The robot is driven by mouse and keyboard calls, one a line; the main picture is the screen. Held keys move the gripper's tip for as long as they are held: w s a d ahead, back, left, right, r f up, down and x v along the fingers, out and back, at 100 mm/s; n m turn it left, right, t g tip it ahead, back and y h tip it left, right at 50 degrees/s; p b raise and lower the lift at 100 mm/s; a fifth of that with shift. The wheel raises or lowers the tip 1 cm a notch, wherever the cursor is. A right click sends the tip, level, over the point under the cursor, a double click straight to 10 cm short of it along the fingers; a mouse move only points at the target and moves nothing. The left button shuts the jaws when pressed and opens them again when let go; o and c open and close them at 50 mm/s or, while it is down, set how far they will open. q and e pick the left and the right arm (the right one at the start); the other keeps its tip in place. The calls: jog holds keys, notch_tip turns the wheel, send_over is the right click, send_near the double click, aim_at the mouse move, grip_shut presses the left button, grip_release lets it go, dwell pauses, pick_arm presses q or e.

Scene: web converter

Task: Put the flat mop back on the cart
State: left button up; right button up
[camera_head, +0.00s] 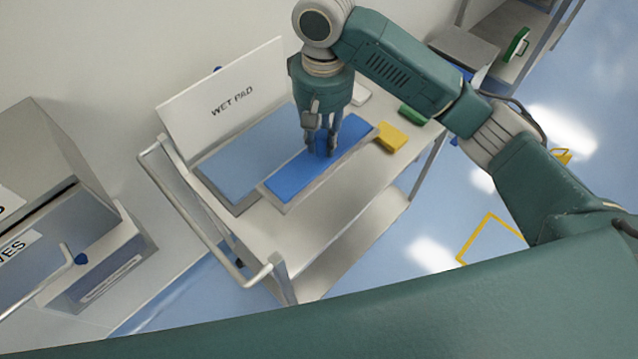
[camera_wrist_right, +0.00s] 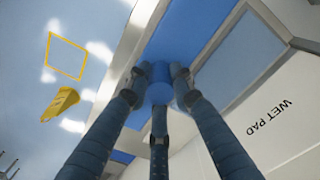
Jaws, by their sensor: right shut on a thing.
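The flat mop (camera_head: 290,184) is a bright blue flat head with a short upright blue grip. It is on the top shelf of the pale cart (camera_head: 290,240), over a grey-edged area beside a duller blue, grey-framed pad (camera_head: 245,158). My right gripper (camera_head: 320,150) points down and is shut on the blue grip (camera_wrist_right: 160,92), with its fingers around it in the right wrist view. The fingers hide part of the mop. I cannot tell whether the mop rests fully on the surface. My left gripper is not in view.
A "WET PAD" panel (camera_head: 225,100) stands at the cart's back. A yellow block (camera_head: 391,137) and a green item (camera_head: 412,114) lie right of the mop. A grey cabinet (camera_head: 60,170) is at left. Blue floor at right has a yellow outline and a yellow object (camera_wrist_right: 60,103).

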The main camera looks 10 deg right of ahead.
aim_at(323, 156)
jog(key=f, duration=0.2)
jog(key=s+f+p, duration=0.1)
jog(key=f, duration=0.3)
jog(key=shift+s+f, duration=0.2)
jog(key=shift+s, duration=0.15)
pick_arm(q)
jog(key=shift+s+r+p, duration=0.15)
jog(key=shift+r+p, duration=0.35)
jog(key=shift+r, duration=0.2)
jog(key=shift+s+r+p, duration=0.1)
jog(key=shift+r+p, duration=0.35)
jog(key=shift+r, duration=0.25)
pick_arm(e)
jog(key=shift+w+f, duration=0.2)
jog(key=shift+f, duration=2.75)
jog(key=shift+w+f, duration=0.2)
jog(key=shift+f, duration=2.7)
jog(key=shift+s, duration=0.1)
jog(key=o, duration=1)
jog(key=shift+f, duration=0.15)
notch_tip(323, 156, up, 12)
jog(key=b, duration=0.2)
jog(key=shift+r+b, duration=0.2)
jog(key=shift+b, duration=0.15)
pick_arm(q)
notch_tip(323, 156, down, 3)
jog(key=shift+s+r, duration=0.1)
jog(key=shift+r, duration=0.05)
